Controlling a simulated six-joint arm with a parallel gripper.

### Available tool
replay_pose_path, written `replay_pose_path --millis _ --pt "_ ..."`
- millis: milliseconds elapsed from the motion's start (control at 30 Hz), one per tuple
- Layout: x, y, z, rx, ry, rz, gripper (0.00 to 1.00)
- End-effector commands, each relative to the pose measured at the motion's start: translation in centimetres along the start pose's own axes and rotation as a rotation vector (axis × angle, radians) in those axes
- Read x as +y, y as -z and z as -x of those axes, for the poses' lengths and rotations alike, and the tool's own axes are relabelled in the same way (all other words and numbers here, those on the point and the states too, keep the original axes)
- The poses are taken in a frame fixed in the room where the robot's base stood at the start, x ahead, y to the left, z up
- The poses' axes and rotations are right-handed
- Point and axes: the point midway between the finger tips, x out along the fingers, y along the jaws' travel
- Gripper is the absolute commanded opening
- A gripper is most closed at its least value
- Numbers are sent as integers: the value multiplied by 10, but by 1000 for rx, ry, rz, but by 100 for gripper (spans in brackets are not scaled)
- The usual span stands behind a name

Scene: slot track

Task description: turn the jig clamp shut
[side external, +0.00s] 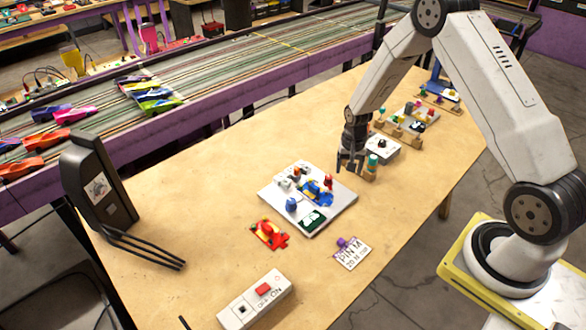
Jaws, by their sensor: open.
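A light grey jig plate (335,212) lies on the wooden table, left of and below my gripper in the picture. It carries a blue car-like piece (318,190), a small red upright part (328,181), a blue knob (291,204), pale fittings and a dark green patch (312,219). The red part may be the clamp, but I cannot tell, nor how it is turned. My gripper (350,166) points down, open and apparently empty, just beyond the plate's upper right corner. Its fingers are small and dark here.
A grey box (384,148) and wooden stands with coloured pieces are close to my gripper's right. A black pronged device (100,188) stands left. Bare table lies left of the plate.

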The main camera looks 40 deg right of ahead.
Motion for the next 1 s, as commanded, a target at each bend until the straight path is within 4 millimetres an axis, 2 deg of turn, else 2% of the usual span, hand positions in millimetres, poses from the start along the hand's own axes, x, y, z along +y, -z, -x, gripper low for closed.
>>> replay_pose_path --millis 100,567,800,1000 --pt "-6 -1 -2 11 -39 272 72" --pt "-30 1 -7 2 -222 1335 72" --pt "-45 5 -7 -47 -342 1880 72" --pt "-59 8 -6 -106 -445 2276 72"
